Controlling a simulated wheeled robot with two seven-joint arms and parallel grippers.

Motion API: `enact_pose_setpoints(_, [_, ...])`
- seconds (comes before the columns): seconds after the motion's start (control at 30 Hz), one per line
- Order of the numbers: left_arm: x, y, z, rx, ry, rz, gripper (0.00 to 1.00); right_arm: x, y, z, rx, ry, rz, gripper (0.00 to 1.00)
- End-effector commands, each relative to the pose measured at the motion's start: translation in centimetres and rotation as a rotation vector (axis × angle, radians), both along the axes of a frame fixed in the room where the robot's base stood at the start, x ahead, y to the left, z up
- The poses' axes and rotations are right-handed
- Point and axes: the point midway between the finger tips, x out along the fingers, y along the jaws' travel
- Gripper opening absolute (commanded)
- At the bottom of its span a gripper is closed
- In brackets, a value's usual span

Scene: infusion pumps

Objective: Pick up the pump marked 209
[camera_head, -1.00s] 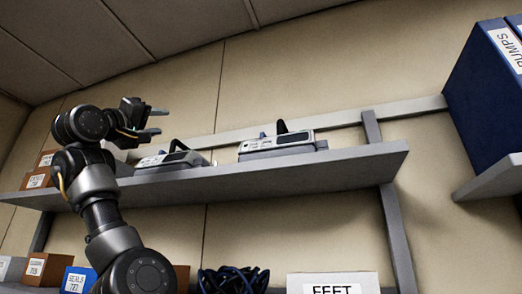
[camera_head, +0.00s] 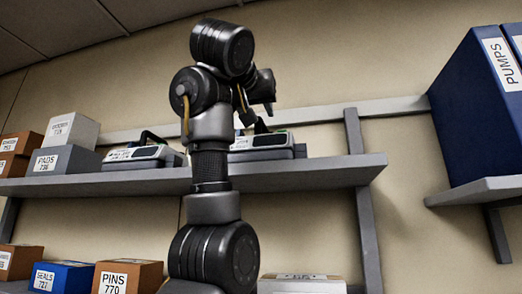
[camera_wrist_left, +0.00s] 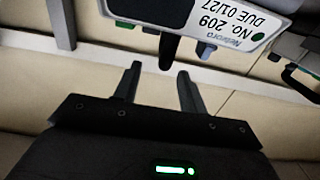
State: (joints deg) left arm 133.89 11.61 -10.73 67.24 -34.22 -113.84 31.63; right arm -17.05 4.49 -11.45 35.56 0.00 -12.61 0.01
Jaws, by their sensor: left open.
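The pump marked 209 (camera_wrist_left: 205,12) shows its label upside down at the top of the left wrist view. Its dark handle (camera_wrist_left: 168,48) points toward the space between my fingertips. By its place beside the shelf post, it matches the right-hand pump (camera_head: 262,153) on the shelf in the head view, where its label is unreadable and my arm hides its left end. My left gripper (camera_wrist_left: 159,80) is open and empty, apart from the handle. In the head view the left gripper (camera_head: 257,108) is just above and close to the handle, partly hidden by my wrist. My right gripper is out of view.
A second pump (camera_head: 143,155) stands left on the same shelf (camera_head: 310,173). Boxes (camera_head: 65,160) sit at the shelf's left end. A metal post (camera_head: 356,135) rises at the right. A blue PUMPS bin (camera_head: 480,110) stands farther right. More boxes (camera_head: 125,278) are below.

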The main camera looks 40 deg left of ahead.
Motion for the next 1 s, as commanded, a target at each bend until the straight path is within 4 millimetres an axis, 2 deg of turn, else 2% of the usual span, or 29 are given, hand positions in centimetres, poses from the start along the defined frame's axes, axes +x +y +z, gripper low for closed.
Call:
enact_pose_setpoints(0.23, [0.7, 0.5, 0.1, -0.001, -0.002, 0.000, 0.41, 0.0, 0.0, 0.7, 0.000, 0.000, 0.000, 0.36])
enact_pose_setpoints(0.53, [4.0, 2.7, 0.5, -0.001, 0.000, 0.000, 0.41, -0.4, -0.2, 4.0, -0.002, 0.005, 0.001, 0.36])
enact_pose_setpoints(0.67, [4.8, 3.2, 0.2, -0.001, -0.002, 0.000, 0.41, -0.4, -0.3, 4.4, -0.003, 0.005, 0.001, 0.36])
enact_pose_setpoints(0.9, [4.9, 3.2, 0.1, -0.001, -0.004, -0.001, 0.41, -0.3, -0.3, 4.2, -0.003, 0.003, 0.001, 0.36])
enact_pose_setpoints(1.0, [4.9, 3.2, 0.1, 0.000, -0.004, -0.001, 0.28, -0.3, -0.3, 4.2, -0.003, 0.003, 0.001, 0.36])
